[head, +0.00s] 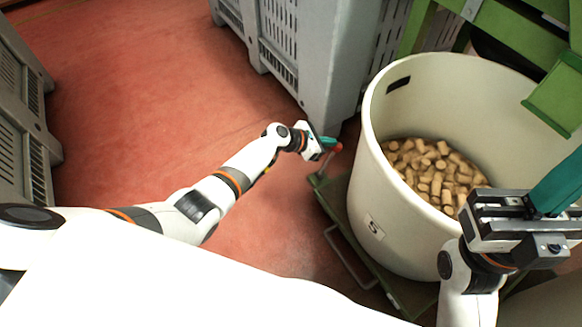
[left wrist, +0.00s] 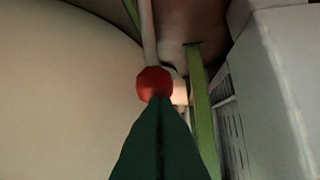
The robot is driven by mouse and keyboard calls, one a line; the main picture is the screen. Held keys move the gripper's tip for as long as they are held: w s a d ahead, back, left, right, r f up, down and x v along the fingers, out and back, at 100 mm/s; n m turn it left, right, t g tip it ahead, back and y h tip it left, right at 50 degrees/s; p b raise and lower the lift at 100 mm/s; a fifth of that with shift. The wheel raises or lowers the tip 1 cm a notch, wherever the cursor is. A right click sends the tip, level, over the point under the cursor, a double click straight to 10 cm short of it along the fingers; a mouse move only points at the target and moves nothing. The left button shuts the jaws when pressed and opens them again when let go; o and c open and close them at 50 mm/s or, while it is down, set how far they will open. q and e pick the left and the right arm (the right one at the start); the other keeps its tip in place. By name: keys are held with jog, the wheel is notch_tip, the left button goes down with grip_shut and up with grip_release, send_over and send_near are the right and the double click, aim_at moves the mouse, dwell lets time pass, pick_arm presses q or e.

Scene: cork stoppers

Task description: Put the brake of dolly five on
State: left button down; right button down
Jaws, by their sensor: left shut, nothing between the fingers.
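The dolly (head: 346,215) is a low green frame on the floor under a cream tub with a label (head: 374,228) that seems to read 5. A red knob (head: 337,147) shows at the dolly's far left corner. In the left wrist view the red knob (left wrist: 155,82) sits on a pale rod. My left gripper (head: 328,141) is shut and empty. Its green fingertips (left wrist: 159,101) are at the knob's near side; I cannot tell whether they touch. My right gripper (head: 550,195) is over the tub's near right rim, its jaw gap unclear.
The cream tub (head: 400,240) holds many corks (head: 435,175). A grey slatted crate (head: 310,60) stands just behind the knob. Another grey crate (head: 20,110) is at the left. Green metalwork (head: 510,35) stands behind the tub. The red floor (head: 160,110) between the crates is clear.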

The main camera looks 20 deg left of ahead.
pick_arm(q)
jog(key=shift+w+d, duration=0.25)
jog(key=shift+w, duration=0.1)
jog(key=shift+d, duration=0.2)
